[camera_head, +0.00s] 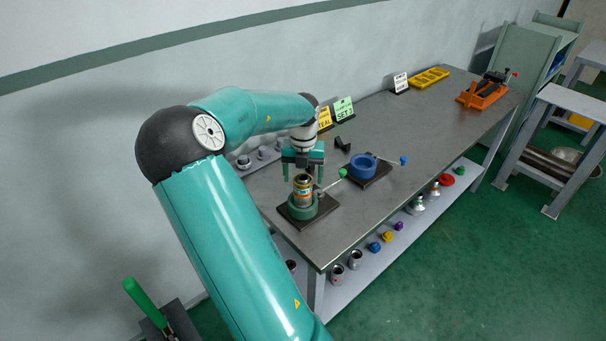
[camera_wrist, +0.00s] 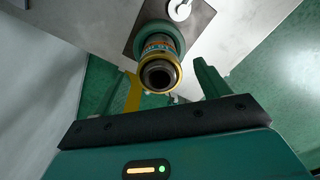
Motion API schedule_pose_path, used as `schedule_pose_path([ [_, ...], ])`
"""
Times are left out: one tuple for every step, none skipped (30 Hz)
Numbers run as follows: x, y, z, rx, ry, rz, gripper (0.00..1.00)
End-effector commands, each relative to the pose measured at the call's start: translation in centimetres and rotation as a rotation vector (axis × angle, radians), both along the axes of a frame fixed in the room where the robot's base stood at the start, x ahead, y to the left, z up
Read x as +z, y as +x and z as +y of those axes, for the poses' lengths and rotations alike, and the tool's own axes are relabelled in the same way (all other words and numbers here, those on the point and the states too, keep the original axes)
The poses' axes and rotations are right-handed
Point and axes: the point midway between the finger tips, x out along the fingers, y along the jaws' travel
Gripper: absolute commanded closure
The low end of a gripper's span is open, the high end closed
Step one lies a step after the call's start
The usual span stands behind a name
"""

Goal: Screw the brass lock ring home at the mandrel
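The mandrel (camera_head: 302,194) stands upright in a green vise (camera_head: 304,209) on a dark base plate near the bench's near end. In the wrist view the mandrel (camera_wrist: 158,46) has orange and pale bands and a dark hollow end. The brass lock ring (camera_wrist: 178,78) sits around that end; it shows as a gold band in the head view (camera_head: 302,178). Whether its thread is engaged cannot be told. My gripper (camera_head: 303,172) is just above the mandrel, pointing down. In the wrist view its fingers (camera_wrist: 166,84) are spread on either side of the ring, with a clear gap at right.
A blue vise (camera_head: 363,167) stands behind to the right, with a blue-knobbed handle. The green vise's handle ends in a green knob (camera_head: 342,172). Signs (camera_head: 344,108) stand along the wall. An orange vise (camera_head: 482,95) is at the far end. The bench middle is clear.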

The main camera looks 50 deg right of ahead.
Motion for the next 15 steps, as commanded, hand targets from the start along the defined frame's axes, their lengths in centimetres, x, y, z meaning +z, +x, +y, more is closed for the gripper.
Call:
schedule_pose_path([
  [0.0,0.0,0.0,0.0,0.0,0.0,0.25],
  [0.0,0.0,0.0,0.001,0.0,0.0,0.25],
  [0.0,0.0,0.0,0.001,0.0,0.0,0.25],
  [0.0,0.0,0.0,0.001,0.0,0.0,0.25],
  [0.0,0.0,0.0,0.001,0.0,0.0,0.25],
  [0.0,0.0,0.0,0.001,0.001,0.001,0.25],
  [0.0,0.0,0.0,0.002,0.001,-0.001,0.25],
  [0.1,0.0,0.0,0.002,0.001,-0.001,0.25],
  [0.2,0.1,0.0,0.002,0.001,-0.001,0.25],
  [0.4,0.1,0.0,0.002,0.001,-0.001,0.25],
  [0.6,0.1,0.0,0.003,0.0,-0.002,0.25],
  [1.0,0.1,0.0,0.003,0.0,-0.002,0.25],
  [1.4,0.1,0.0,0.004,-0.001,-0.003,0.25],
  [1.9,0.1,0.0,0.004,-0.001,-0.003,0.25],
  [2.5,0.1,0.0,0.003,-0.001,-0.003,0.25],
])
